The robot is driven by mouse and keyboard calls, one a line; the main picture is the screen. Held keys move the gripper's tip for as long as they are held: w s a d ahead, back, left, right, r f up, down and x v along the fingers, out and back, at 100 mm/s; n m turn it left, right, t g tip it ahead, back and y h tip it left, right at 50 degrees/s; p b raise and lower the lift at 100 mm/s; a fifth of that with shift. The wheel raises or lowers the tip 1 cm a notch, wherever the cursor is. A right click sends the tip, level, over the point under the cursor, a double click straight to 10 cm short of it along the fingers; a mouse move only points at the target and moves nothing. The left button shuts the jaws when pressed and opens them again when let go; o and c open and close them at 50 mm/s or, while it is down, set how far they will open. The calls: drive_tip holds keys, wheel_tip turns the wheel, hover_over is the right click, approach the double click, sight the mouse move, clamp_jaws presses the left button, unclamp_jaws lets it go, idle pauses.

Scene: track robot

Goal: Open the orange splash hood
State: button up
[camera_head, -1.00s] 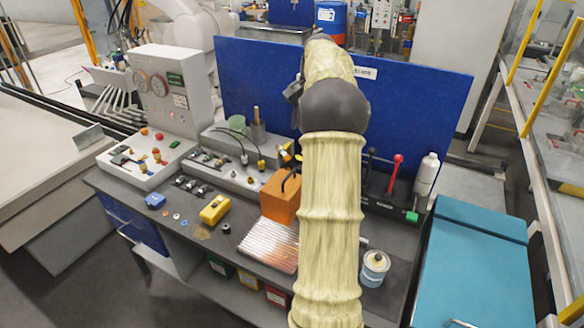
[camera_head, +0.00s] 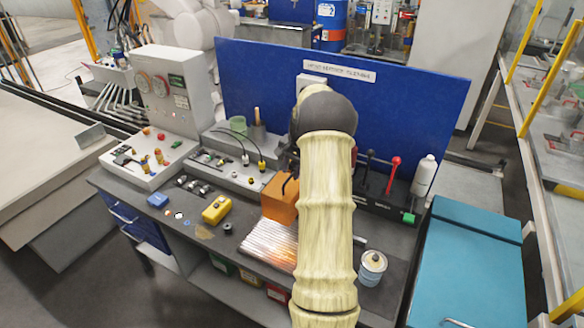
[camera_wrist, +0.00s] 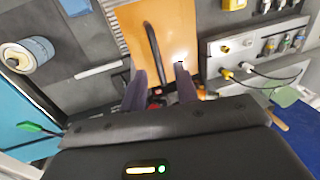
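The orange splash hood (camera_head: 280,201) is a closed orange box behind the ribbed metal plate on the bench. A black bar handle (camera_head: 288,183) is on it. My arm hides its right side in the head view. In the wrist view the orange hood (camera_wrist: 178,35) fills the top middle, with the curved black handle (camera_wrist: 153,48) running down it towards my gripper (camera_wrist: 161,82). My gripper's two fingers are apart, on either side of the handle's lower end in the picture. I cannot tell whether they touch it. The gripper is mostly hidden behind my arm in the head view.
A ribbed metal plate (camera_head: 270,243) lies in front of the hood. A grey tin (camera_head: 372,267) stands to the right, a yellow block (camera_head: 216,210) to the left. A grey valve block (camera_head: 240,165) with cables is behind left. A blue panel (camera_head: 420,110) stands behind.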

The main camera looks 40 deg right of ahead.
drive_tip(key=shift+w+f, duration=0.1)
drive_tip(key=shift+f, duration=0.3)
clamp_jaws()
